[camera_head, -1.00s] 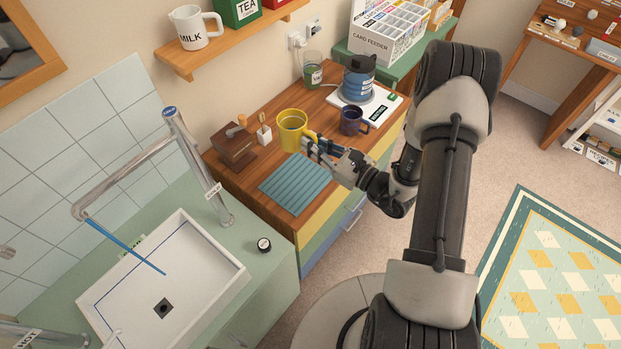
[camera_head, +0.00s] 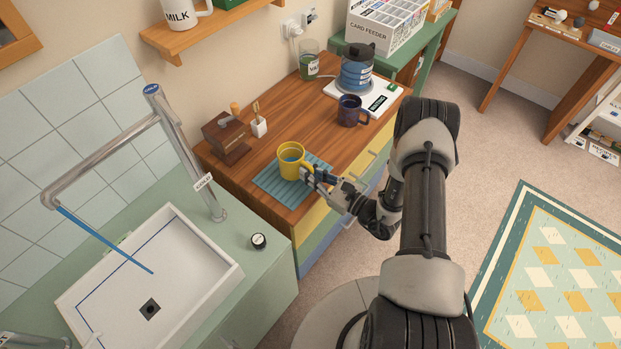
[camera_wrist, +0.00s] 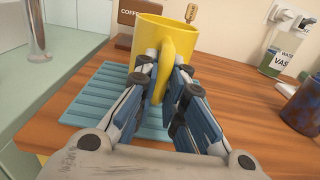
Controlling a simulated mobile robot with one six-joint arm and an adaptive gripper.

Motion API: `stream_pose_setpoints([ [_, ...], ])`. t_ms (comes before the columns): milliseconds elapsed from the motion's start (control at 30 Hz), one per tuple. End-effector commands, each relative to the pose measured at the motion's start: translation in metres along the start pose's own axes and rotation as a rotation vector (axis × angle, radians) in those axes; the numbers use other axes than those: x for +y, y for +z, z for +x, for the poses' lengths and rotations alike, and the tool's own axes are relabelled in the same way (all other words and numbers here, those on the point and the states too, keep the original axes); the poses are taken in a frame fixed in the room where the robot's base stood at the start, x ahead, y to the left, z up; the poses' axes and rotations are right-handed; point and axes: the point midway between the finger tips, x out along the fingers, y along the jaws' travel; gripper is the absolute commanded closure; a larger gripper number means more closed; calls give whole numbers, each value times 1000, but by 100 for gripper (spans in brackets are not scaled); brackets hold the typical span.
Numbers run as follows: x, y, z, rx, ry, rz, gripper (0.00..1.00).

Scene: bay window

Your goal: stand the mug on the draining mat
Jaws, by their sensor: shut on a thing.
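The yellow mug (camera_head: 290,155) is upright over the ribbed blue draining mat (camera_head: 268,187), towards the mat's far right part. I cannot tell whether its base touches the mat. My gripper (camera_head: 309,175) is shut on the mug's handle, reaching in from the right. In the wrist view the mug (camera_wrist: 138,38) stands straight ahead, its handle between the fingers (camera_wrist: 163,78). The fingers hide part of the mug's base there, and the mat (camera_wrist: 92,98) shows to the left and below.
A dark blue mug (camera_head: 350,112) stands behind right, near a kettle (camera_head: 357,70) on a white base. A wooden box (camera_head: 226,138) and a small white pot (camera_head: 259,127) stand behind left. The sink (camera_head: 185,255) and its tall tap (camera_head: 190,150) are at left.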

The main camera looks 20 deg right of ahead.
Motion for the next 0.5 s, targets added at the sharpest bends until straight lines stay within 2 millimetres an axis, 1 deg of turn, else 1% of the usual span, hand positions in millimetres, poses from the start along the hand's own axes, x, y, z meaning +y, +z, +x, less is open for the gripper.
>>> stream_pose_setpoints([
  [33, 0, -10, 0, -2, 0, 0, 100],
  [100, 0, -14, 0, -2, 0, -1, 100],
  [300, 0, -12, 0, -3, 0, -1, 100],
  [467, 0, -16, 0, -2, 0, -1, 100],
  [500, 0, -16, 0, 0, 0, 0, 87],
])
